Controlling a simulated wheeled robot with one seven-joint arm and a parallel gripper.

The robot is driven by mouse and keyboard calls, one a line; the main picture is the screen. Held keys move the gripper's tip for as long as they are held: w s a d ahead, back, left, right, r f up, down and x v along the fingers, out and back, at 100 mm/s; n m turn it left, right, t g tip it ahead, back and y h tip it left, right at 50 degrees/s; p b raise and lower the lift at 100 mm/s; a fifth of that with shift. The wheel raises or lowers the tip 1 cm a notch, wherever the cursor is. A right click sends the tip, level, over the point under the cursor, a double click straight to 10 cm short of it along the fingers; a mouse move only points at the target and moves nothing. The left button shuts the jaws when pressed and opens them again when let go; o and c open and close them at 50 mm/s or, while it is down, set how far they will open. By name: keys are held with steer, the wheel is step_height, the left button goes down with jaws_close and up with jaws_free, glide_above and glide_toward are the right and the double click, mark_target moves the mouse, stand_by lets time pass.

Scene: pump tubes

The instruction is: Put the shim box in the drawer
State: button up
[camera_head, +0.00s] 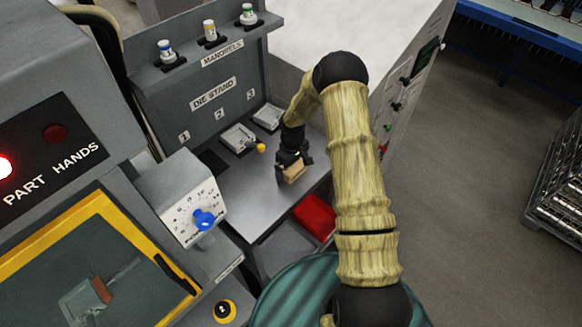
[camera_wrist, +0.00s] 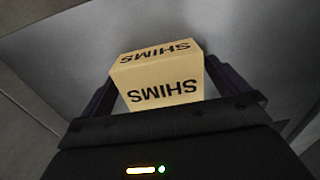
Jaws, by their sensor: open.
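The shim box (camera_head: 294,173) is a small tan carton on the grey work surface of the die stand, below my gripper (camera_head: 291,163). In the wrist view the box (camera_wrist: 160,80), marked SHIMS on two faces, sits between the two dark fingers of my gripper (camera_wrist: 158,76). The gripper is open around it; finger contact is hard to make out. An open grey compartment, which looks like the drawer (camera_head: 280,247), lies below the front edge of the work surface, partly hidden by my body.
A red bin (camera_head: 315,216) is by the compartment's right side. Small grey trays (camera_head: 238,138) and a yellow-tipped lever (camera_head: 260,147) are behind the box. A control box with a blue knob (camera_head: 204,217) stands to the left. Bare work surface (camera_head: 240,190) lies left of the box.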

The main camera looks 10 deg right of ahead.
steer(key=c, duration=1.2)
steer(key=shift+r, duration=0.15)
step_height(320, 180, up, 10)
steer(key=b, duration=0.3)
